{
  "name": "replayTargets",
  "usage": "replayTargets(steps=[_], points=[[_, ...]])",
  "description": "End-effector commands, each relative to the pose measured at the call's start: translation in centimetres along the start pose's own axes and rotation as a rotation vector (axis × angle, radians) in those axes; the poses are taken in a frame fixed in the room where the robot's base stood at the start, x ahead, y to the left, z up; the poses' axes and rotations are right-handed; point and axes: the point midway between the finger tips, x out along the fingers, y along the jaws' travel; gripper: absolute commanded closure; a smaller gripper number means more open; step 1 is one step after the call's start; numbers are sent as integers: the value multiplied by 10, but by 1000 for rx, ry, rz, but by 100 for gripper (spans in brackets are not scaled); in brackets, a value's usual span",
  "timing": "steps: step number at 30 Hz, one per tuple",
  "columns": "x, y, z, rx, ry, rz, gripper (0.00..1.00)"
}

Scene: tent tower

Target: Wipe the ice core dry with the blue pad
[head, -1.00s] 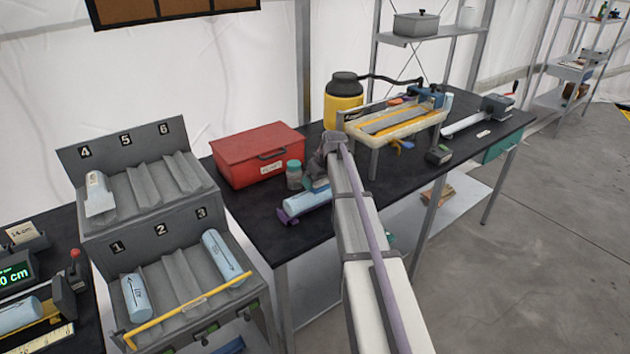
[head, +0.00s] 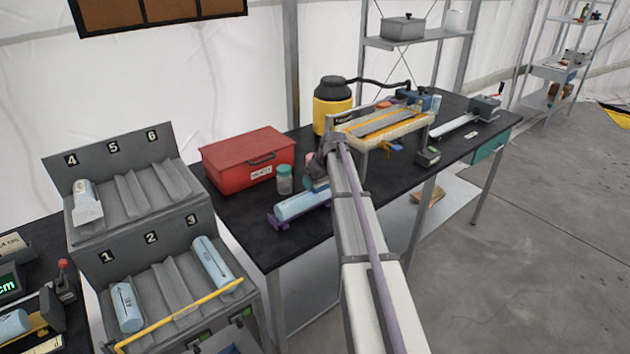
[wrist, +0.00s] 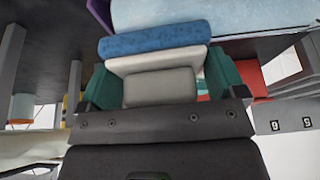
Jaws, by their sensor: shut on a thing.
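The ice core (head: 300,206) is a pale blue cylinder lying in a purple cradle (head: 274,222) on the black table. In the wrist view the core (wrist: 240,18) fills the top, with a bit of purple cradle at its left. My gripper (wrist: 160,85) has teal fingers shut on the light grey holder of the blue pad (wrist: 155,39). The pad lies along the core's near side in that view; I cannot tell whether they touch. In the head view my gripper is beside the core's right end, and my arm hides most of it and the pad.
A small jar (head: 284,178) and a red box (head: 248,156) stand behind the core. A yellow container (head: 333,105) and a tray stand (head: 384,124) are behind my arm. A grey rack (head: 150,210) with more cores stands left. The table's front edge is close to the core.

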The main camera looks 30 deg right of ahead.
Motion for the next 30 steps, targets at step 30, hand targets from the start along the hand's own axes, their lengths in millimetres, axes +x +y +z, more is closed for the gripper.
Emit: replayTargets(steps=[30], points=[[-52, 12, -21, 0, 0, 0, 34]])
